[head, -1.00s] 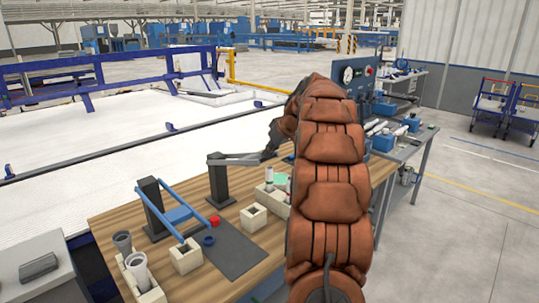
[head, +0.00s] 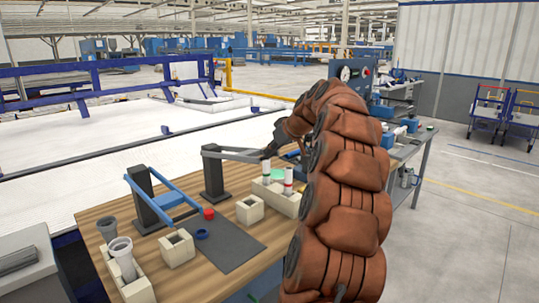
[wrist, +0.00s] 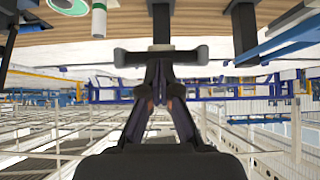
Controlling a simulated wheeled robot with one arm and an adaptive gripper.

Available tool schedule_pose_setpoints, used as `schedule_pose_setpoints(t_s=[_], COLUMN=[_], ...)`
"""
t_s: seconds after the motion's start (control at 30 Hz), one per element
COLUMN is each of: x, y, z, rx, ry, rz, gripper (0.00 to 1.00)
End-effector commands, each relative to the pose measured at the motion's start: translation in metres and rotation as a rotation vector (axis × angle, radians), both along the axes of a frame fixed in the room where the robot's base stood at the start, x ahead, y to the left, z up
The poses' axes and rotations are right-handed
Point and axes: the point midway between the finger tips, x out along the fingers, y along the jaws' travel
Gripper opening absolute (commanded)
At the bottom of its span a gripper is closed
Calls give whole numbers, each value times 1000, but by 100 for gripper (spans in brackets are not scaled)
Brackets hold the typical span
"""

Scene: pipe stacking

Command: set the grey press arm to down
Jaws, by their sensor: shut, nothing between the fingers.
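The grey press arm (head: 232,154) reaches out from the top of a black post (head: 213,178) on the wooden bench. It stands high above the bench top, close to level. My gripper (head: 268,153) is at the arm's free end in the head view, its fingers partly hidden by my arm. In the wrist view, which shows the bench upside down, my gripper (wrist: 159,66) is shut and empty. Its fingertips are in front of the grey press arm's crossbar (wrist: 190,54); whether they touch cannot be told.
A blue press arm (head: 170,198) stands on its own post to the left. Cream blocks (head: 250,210), a red cap (head: 208,213), a blue ring (head: 202,234) and a dark mat (head: 232,248) lie in front. White pipes (head: 288,180) stand upright below my forearm.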

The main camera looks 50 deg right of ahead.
Motion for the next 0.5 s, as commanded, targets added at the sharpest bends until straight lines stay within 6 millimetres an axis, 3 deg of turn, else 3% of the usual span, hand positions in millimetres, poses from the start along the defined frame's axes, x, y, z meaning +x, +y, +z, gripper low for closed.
schedule_pose_setpoints(t_s=[0.03,0.5], x=[-1,-8], y=[1,1], z=[-10,-42], rx=[0,-2], ry=[-10,-109], rz=[1,1], gripper=[0,0])
